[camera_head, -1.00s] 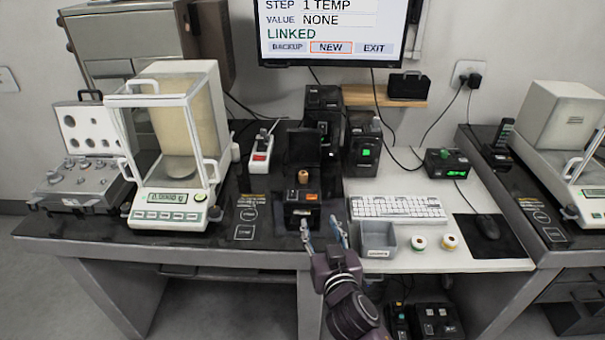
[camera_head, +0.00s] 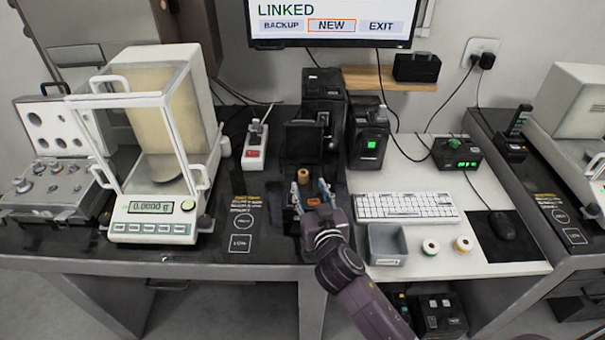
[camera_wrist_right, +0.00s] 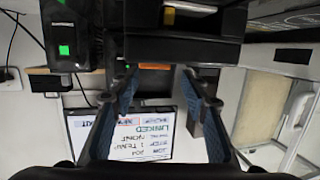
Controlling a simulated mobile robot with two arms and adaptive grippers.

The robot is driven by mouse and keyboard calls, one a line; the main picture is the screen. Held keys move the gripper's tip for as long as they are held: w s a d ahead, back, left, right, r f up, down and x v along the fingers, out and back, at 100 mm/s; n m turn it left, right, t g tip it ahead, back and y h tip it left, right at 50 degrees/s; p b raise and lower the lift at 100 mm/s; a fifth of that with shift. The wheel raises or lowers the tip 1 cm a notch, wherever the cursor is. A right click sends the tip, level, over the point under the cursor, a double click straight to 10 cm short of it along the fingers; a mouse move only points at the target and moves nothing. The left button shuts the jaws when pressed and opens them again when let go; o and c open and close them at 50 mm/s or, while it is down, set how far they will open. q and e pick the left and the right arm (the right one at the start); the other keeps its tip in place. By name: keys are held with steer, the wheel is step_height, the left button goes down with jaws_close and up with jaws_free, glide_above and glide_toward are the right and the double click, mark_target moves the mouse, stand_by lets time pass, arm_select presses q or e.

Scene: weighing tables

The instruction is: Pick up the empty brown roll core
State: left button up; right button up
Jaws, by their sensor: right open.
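The brown roll core (camera_head: 304,176) stands upright at the black label printer (camera_head: 290,212) in the middle of the dark table, in the head view. My right gripper (camera_head: 313,192) is open just in front of it, over the printer's front part with its orange button. The core shows just beyond the fingertips, and nothing is held. In the right wrist view, which is upside down, my open fingers (camera_wrist_right: 162,82) have an empty gap between them. I cannot make out the core there. My left gripper is not in view.
A balance (camera_head: 152,208) with a glass draft shield stands left. A power strip (camera_head: 256,147) and black devices (camera_head: 368,142) stand behind and beside the printer. A keyboard (camera_head: 406,207), grey bin (camera_head: 387,245) and two small rolls (camera_head: 431,247) lie right.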

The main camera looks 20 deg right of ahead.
mark_target(304, 175)
steer(key=shift+x, duration=1.15)
steer(key=x, duration=0.6)
steer(key=shift+w+f, duration=0.2)
steer(key=shift+w, duration=0.05)
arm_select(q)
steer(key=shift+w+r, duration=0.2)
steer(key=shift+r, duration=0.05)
arm_select(e)
steer(key=shift+s, duration=0.1)
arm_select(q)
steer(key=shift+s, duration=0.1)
arm_select(e)
steer(key=c, duration=0.9)
